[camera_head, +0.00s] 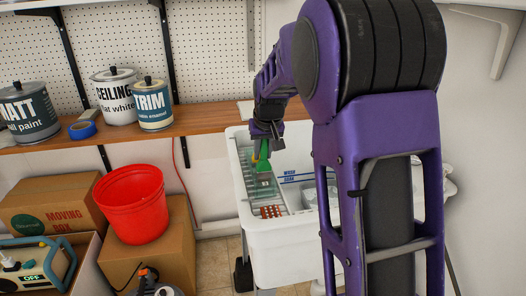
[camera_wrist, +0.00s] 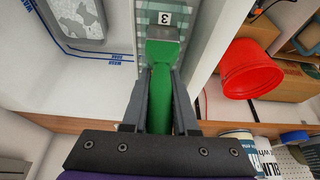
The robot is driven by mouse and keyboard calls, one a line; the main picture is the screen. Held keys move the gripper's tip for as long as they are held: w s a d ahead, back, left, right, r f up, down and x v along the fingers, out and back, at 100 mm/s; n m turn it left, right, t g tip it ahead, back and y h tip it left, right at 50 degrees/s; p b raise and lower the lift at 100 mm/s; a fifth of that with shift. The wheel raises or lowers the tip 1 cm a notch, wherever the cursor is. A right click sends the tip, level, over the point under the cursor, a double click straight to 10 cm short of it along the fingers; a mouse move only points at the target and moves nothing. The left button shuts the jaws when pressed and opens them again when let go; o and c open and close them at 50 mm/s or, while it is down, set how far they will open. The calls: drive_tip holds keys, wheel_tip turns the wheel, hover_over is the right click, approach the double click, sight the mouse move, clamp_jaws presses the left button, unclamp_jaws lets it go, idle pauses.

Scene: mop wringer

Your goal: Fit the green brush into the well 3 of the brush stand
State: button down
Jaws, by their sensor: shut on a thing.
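My gripper (camera_head: 262,148) is shut on the green brush (camera_head: 264,166) and holds it over the left side of the white tub. In the wrist view the green brush (camera_wrist: 160,97) lies between my two fingers (camera_wrist: 160,82), its wide grey-tipped end pointing away from me. That end is just below a label reading 3 on a pale green, striped strip (camera_wrist: 142,16), which seems to be the brush stand. In the head view a similar pale strip (camera_head: 268,192) runs along the tub's left side. The opening of well 3 is hidden, and I cannot tell whether the brush touches it.
The white tub (camera_head: 285,245) has blue level lines inside and a red grid piece (camera_head: 272,211) at its left. A red bucket (camera_head: 133,203) stands on a cardboard box (camera_head: 150,250) to the left. Paint cans (camera_head: 118,95) line the wooden shelf (camera_head: 200,120) behind.

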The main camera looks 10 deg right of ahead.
drive_tip(key=shift+f+b, duration=0.55)
drive_tip(key=shift+f, duration=0.35)
drive_tip(key=c, duration=0.6)
unclamp_jaws()
drive_tip(key=p+v, duration=0.2)
drive_tip(key=v, duration=1.5)
drive_tip(key=shift+r, duration=0.25)
